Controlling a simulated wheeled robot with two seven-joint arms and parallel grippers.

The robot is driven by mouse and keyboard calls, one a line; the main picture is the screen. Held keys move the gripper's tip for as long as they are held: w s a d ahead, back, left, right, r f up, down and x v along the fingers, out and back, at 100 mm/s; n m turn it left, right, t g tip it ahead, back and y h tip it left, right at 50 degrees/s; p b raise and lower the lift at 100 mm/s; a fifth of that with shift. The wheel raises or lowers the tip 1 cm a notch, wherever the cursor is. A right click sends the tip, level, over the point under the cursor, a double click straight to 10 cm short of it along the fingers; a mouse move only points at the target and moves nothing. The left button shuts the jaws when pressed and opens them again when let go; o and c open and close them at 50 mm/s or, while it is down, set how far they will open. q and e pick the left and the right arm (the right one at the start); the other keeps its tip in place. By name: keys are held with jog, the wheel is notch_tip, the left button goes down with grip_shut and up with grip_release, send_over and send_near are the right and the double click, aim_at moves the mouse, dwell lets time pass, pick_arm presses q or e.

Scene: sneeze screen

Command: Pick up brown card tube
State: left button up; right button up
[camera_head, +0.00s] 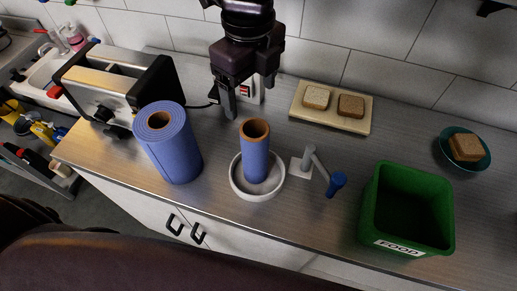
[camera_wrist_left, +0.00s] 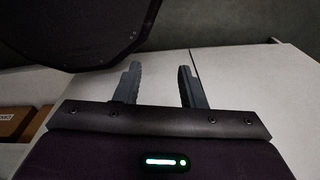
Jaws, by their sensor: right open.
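A brown card tube (camera_head: 255,128) shows as the open top end of a narrow blue roll (camera_head: 256,160), which stands upright in a round white dish (camera_head: 240,187) on the counter. The tube's lower part is hidden by the blue layer. My right gripper (camera_head: 250,99) comes in from the top, open and empty, behind and above the tube, not touching it. My left gripper (camera_wrist_left: 159,74) shows only in the left wrist view, with its fingers apart and nothing between them.
A thick blue roll (camera_head: 172,150) with a brown core stands left of the dish, near a toaster (camera_head: 108,78). A small grey stand with a blue end (camera_head: 337,182) and a green food bin (camera_head: 408,211) are on the right. A bread board (camera_head: 330,122) and teal plate (camera_head: 485,160) lie behind.

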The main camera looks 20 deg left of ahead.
jog(key=b, duration=0.4)
send_near(254, 133)
jog(key=s, duration=0.3)
jog(key=f, duration=0.2)
jog(key=f+p, duration=0.1)
jog(key=f, duration=0.1)
jog(key=f+p, duration=0.1)
jog(key=f, duration=0.1)
jog(key=shift+w+d+f, duration=0.15)
jog(key=shift+w+d, duration=0.25)
jog(key=shift+f, duration=0.45)
pick_arm(q)
jog(key=f, duration=0.2)
jog(key=shift+s+f, duration=0.3)
jog(key=shift+f, duration=0.1)
pick_arm(e)
jog(key=shift+c, duration=1.1)
jog(key=c, duration=1.1)
pick_arm(q)
jog(key=shift+s, duration=0.1)
pick_arm(e)
jog(key=shift+o, duration=0.2)
